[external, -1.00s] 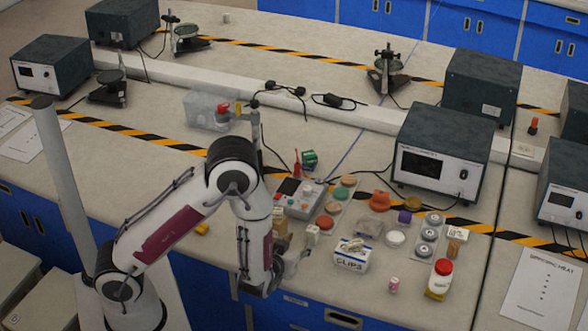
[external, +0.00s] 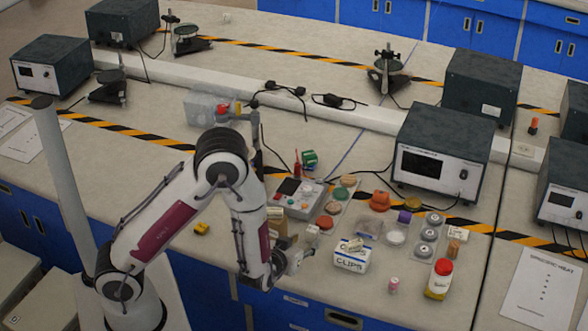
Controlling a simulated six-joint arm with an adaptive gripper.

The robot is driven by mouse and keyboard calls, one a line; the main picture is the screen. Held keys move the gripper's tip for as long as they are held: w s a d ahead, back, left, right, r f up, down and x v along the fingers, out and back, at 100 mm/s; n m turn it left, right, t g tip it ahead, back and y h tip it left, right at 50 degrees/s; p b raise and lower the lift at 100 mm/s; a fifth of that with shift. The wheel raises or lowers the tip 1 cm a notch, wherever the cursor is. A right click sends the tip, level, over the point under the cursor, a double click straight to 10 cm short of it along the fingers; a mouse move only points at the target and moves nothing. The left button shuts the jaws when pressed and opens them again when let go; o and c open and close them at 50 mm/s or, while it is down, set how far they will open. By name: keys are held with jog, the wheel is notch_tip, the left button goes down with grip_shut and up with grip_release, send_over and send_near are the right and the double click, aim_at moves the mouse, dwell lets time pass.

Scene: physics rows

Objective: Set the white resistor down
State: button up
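A small white block (external: 313,231), which looks like the white resistor, shows at the right front of the grey meter with a dark screen (external: 297,197). My gripper (external: 302,255) is low over the front part of the bench, just below and left of this block in the picture. The fingers are small and partly hidden by my wrist. I cannot tell whether they touch the block, or whether they are open or shut.
A white CLIPS box (external: 351,257) stands just right of my gripper. Several jars, lids and small parts crowd the bench further right, including a red-capped bottle (external: 439,279). The bench's left front is mostly clear around a small yellow piece (external: 202,228).

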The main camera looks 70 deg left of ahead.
jog(key=s+d+r+m+h, duration=0.3)
jog(key=d+r+m+h, duration=0.2)
jog(key=d+r+h, duration=0.65)
jog(key=s+a+r+m+g+y, duration=0.1)
jog(key=s+r, duration=0.4)
jog(key=s, duration=0.6)
jog(key=s+a+r+m+g+y, duration=0.2)
jog(key=s+r, duration=0.3)
jog(key=s, duration=0.7)
jog(key=shift+s+a+m+g, duration=0.15)
jog(key=shift+m+g, duration=0.35)
